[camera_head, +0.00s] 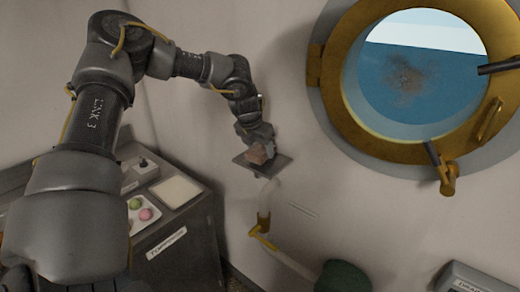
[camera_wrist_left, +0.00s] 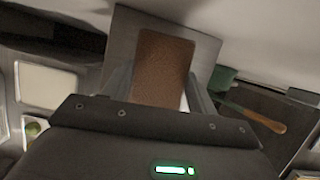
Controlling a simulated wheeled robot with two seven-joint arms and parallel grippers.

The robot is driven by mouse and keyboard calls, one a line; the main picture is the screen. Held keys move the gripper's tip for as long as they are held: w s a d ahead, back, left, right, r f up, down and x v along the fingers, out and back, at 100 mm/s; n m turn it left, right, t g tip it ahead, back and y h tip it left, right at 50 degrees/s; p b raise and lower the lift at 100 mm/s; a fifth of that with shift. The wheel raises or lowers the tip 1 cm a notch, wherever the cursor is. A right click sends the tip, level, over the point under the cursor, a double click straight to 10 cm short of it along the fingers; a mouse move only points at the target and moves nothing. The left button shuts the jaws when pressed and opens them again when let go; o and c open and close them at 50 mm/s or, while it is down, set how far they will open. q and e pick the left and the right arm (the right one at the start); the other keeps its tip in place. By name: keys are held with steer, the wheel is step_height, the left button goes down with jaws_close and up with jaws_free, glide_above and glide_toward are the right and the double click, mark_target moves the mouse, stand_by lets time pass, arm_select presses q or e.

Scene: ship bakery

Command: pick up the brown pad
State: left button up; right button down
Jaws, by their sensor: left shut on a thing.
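The brown pad (camera_head: 259,154) is a small brown block in the head view, at the end of my left arm. In the left wrist view the brown pad (camera_wrist_left: 160,65) stands out between the two fingers. My left gripper (camera_head: 258,141) is shut on it, with a finger on each side in the wrist view. The pad is at a small grey plate (camera_head: 276,166) by the wall. The plate also shows behind the pad in the wrist view (camera_wrist_left: 126,36). I cannot tell whether pad and plate touch. My right gripper is out of view.
A brass porthole (camera_head: 347,125) is on the wall to the right. A dark green rounded thing (camera_head: 343,276) is at the bottom. A dark counter (camera_head: 190,215) with a pale panel (camera_head: 177,191) stands at left.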

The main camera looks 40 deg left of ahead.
arm_select(q)
step_height(320, 180, up, 2)
steer(key=shift+w+r+b, duration=0.1)
steer(key=shift+r+b, duration=0.05)
steer(key=shift+b, duration=0.15)
steer(key=s+d+r+b, duration=0.5)
steer(key=s+d+r, duration=0.2)
steer(key=s+r, duration=0.3)
steer(key=shift+s, duration=1.2)
steer(key=shift+d, duration=0.1)
steer(key=o, duration=0.3)
steer(key=shift+c, duration=1.1)
